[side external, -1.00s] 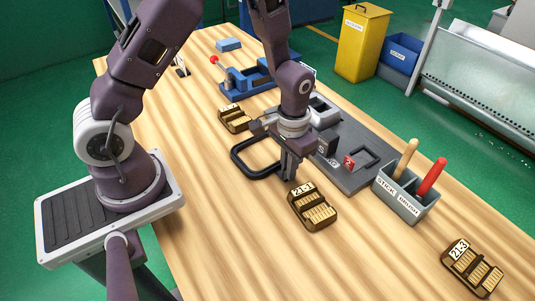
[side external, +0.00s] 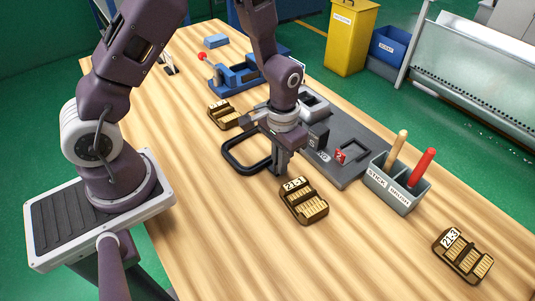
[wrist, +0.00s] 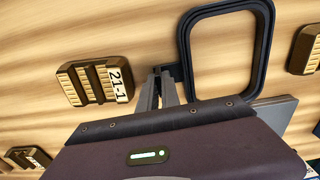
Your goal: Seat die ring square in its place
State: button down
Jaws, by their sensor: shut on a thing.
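The die ring is a dark, rounded rectangular frame (side external: 232,162) with an open middle; it also shows in the wrist view (wrist: 267,45). A short tab sticks out of one side of it. My gripper (side external: 281,171) points down, its narrow fingers (wrist: 161,76) shut on that tab. The ring lies level or nearly so over the wooden bench; I cannot tell whether it touches. A grey plate (side external: 336,172) stands right of my gripper, with a dark square outline on it near a red number tag (side external: 340,156). My wrist hides part of the plate.
A brown block marked 21-1 (side external: 303,201) lies close beside my fingers, also in the wrist view (wrist: 95,82). Another brown block (side external: 223,115) sits behind the ring. A grey stick-and-brush holder (side external: 397,190) stands right of the plate.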

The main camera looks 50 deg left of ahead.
notch_tip(320, 180, up, 17)
dwell(0.9)
jog(key=w+a+f+m, duration=0.4)
jog(key=w+a+m, duration=0.85)
jog(key=m, duration=0.55)
jog(key=shift+s+a+f, duration=0.15)
jog(key=shift+s+f, duration=0.15)
jog(key=shift+f, duration=1.3)
jog(key=shift+s+a+f, duration=0.2)
jog(key=shift+s+f, duration=0.05)
jog(key=shift+f, duration=1.35)
jog(key=shift+s+a+f, duration=0.15)
jog(key=shift+s+f, duration=0.15)
jog(key=shift+f, duration=1.3)
jog(key=shift+f, duration=0.55)
jog(key=c, duration=1.8)
grip_release()
